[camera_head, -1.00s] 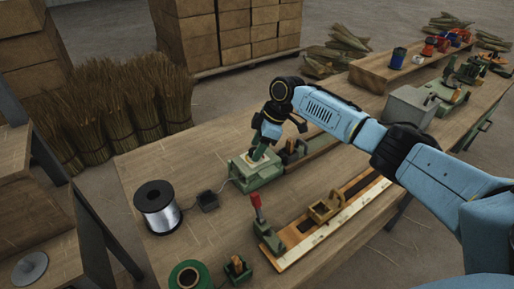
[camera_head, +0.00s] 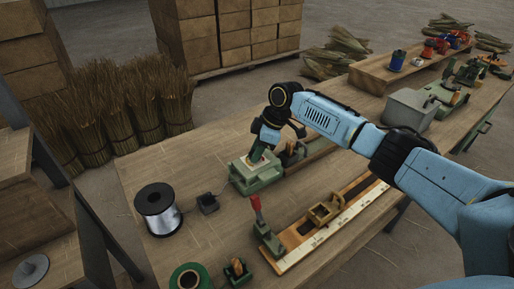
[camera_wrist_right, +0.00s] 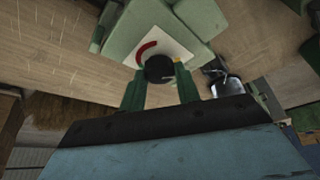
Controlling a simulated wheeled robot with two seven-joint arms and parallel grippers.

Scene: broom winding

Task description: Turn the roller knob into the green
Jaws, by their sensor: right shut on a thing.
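The roller knob (camera_wrist_right: 159,69) is a dark round knob on a pale dial plate (camera_wrist_right: 172,46) in the right wrist view. A red arc shows on the plate beside the knob, and a small yellow mark shows at its other side. The plate sits on a green machine (camera_head: 257,178), which stands on the bench in the head view. My right gripper (camera_wrist_right: 160,85) has its green fingers on both sides of the knob and is shut on it. In the head view the right gripper (camera_head: 258,152) points down at the machine's top. My left gripper is not in view.
A wire spool (camera_head: 158,209) and a small black box (camera_head: 208,203) stand left of the machine. A red-handled lever (camera_head: 257,208) and a long slotted board (camera_head: 335,222) lie in front. A grey box (camera_head: 410,108) stands farther right.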

